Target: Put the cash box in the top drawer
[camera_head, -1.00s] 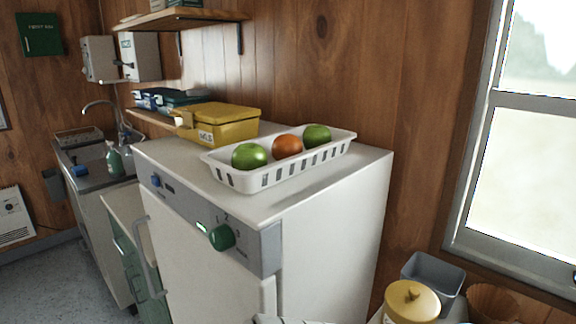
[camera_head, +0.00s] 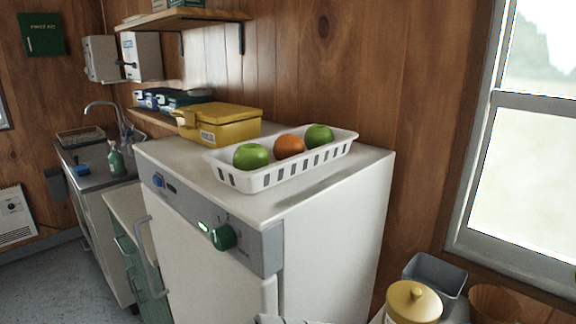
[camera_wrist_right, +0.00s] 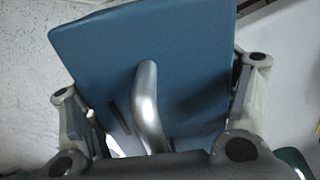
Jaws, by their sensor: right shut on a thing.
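In the right wrist view a blue box with a curved silver handle, which looks like the cash box (camera_wrist_right: 185,45), fills the middle. My right gripper (camera_wrist_right: 160,90) is shut on it, one finger on each side; the fingertips are partly hidden. Speckled floor and a pale surface show behind it. In the head view the green drawer unit (camera_head: 143,270) stands left of the white fridge, partly hidden by it. I cannot tell there whether its top drawer is open. Neither gripper shows in the head view.
The white fridge (camera_head: 335,225) carries a yellow box (camera_head: 232,131) and a white basket (camera_head: 262,179) with two green fruits and an orange one. A sink counter (camera_head: 90,165) is at the left. A yellow lidded jar (camera_head: 414,302) and a grey bin (camera_head: 437,272) stand lower right.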

